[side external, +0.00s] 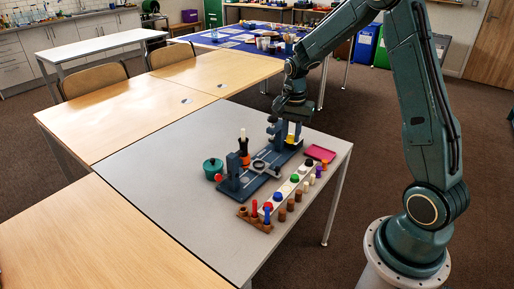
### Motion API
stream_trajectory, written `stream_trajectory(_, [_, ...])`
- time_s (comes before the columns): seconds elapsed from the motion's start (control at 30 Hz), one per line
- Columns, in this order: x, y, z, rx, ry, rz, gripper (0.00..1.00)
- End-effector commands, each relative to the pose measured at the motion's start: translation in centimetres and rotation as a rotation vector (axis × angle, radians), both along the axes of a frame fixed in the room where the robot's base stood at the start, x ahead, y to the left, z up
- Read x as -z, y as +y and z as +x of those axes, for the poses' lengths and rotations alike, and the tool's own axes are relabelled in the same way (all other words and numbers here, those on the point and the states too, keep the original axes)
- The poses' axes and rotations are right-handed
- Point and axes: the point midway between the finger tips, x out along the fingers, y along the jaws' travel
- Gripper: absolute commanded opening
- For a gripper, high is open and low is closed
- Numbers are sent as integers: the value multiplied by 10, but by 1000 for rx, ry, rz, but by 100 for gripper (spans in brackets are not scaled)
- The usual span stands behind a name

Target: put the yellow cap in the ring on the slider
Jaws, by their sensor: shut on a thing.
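The yellow cap (291,138) is small in the side external view. It shows between the fingertips of my gripper (289,133), which is shut on it. The gripper is over the far right end of a dark blue-grey slider device (245,183) on the grey table. The ring (259,165) sits near the middle of this device, to the left of and nearer the camera than the gripper. Whether the cap touches the device below it cannot be told at this size. The gripper hides part of the device's far end.
A white strip with coloured caps and pegs (280,198) lies along the near side. A wooden block with pegs (254,219) is at its left end. A green pot (213,168), a dark bottle (243,146) and a pink tray (320,153) stand around. The table's left part is clear.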

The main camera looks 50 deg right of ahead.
Motion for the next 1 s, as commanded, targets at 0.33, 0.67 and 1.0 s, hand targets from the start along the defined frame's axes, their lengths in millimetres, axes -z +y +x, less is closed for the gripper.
stream_trajectory(0.33, [2,-1,3,-9,1,0,2])
stream_trajectory(0.67, [20,-9,36,-115,2,1,2])
stream_trajectory(1.0, [62,-20,92,-319,2,1,2])
